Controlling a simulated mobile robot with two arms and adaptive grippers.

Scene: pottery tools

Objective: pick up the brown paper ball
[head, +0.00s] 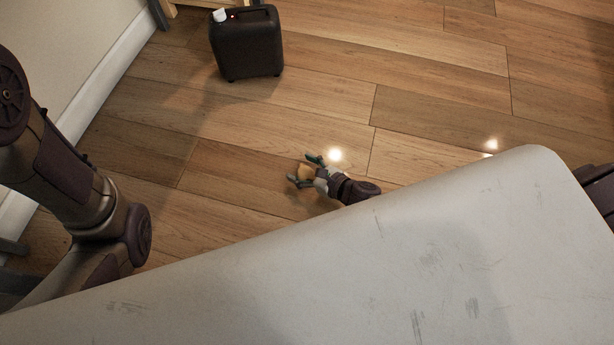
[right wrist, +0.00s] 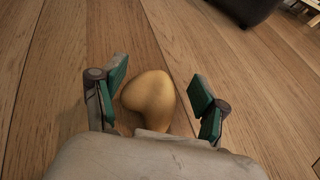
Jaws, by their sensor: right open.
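In the head view the ball (head: 306,173) shows small between the fingers of my right gripper (head: 305,170), which is open low over the floor. My left arm comes in at the left, but its gripper is not in view.
A large pale, scuffed surface (head: 330,290) fills the front of the head view and hides most of my right arm. A black canister (head: 246,45) with a white cap stands on the floor farther back. The wooden floor around the ball is clear.

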